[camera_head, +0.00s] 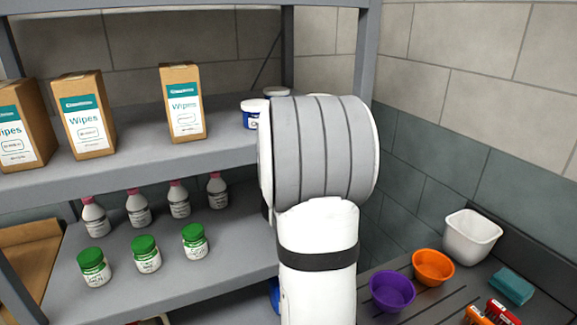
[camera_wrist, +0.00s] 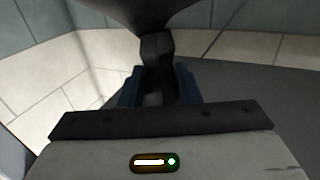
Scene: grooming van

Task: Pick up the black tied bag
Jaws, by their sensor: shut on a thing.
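In the wrist view the black tied bag (camera_wrist: 157,14) fills the top middle, its dark body running out of the picture. Its narrower tied neck (camera_wrist: 157,46) comes down between the blue fingers of my gripper (camera_wrist: 158,82). My gripper is shut on this neck. The lower end of the neck is dark and hard to make out between the fingers. In the head view neither the bag nor my gripper shows; my own white and grey arm stands in front of the shelf and hides what is behind it.
A grey shelf unit (camera_head: 217,154) holds wipes boxes (camera_head: 184,104), tubs (camera_head: 252,119), pink-capped bottles (camera_head: 138,211) and green-lidded jars (camera_head: 146,256). At right, a dark counter (camera_head: 437,300) carries a purple bowl (camera_head: 392,293), an orange bowl (camera_head: 433,269), a white container (camera_head: 470,238) and a teal block (camera_head: 512,287).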

